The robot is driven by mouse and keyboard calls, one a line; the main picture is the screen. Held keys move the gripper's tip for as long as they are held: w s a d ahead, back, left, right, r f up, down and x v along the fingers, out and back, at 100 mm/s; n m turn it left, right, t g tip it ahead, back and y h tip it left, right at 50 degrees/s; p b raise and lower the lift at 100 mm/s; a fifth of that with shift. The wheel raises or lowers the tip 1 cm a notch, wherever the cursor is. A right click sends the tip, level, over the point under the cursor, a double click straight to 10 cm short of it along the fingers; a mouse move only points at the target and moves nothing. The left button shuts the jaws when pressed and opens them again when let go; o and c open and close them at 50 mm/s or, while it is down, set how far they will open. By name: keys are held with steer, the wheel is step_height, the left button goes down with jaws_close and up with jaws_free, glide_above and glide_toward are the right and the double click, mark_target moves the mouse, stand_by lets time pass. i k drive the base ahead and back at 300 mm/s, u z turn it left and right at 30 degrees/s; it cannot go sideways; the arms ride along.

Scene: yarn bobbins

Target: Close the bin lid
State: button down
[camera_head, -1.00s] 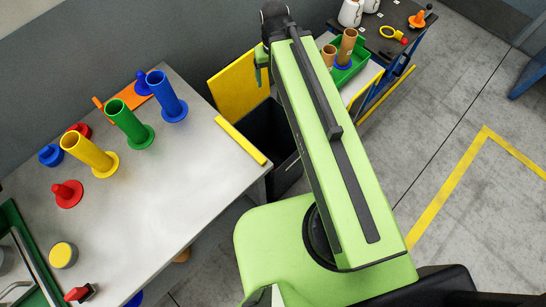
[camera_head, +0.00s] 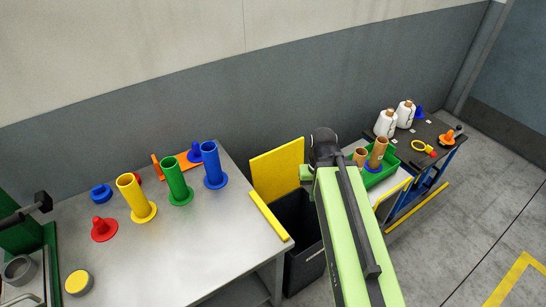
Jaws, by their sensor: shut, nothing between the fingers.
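The bin (camera_head: 304,262) is a dark, box-like container between the metal table and the cart on the right. Its yellow lid (camera_head: 276,170) stands raised and open near the wall, behind the bin's opening. My green arm reaches over the right side of the bin and hides part of it. My gripper (camera_head: 306,173) shows only in part at the arm's far end, just right of the lid; it is shut and empty. Whether it touches the lid cannot be seen.
The metal table (camera_head: 215,245) on the left holds yellow, green and blue tubes on round bases, with a yellow strip (camera_head: 269,215) along its right edge. A green crate (camera_head: 386,173) with brown tubes stands right of my arm. Floor is clear at the far right.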

mark_target(274, 173)
steer(key=z, duration=0.45)
steer(key=k, duration=0.15)
steer(key=u, duration=2.9)
steer(key=k, duration=1.4)
steer(key=z, duration=0.75)
steer(key=i, duration=1.5)
steer(key=u, duration=0.05)
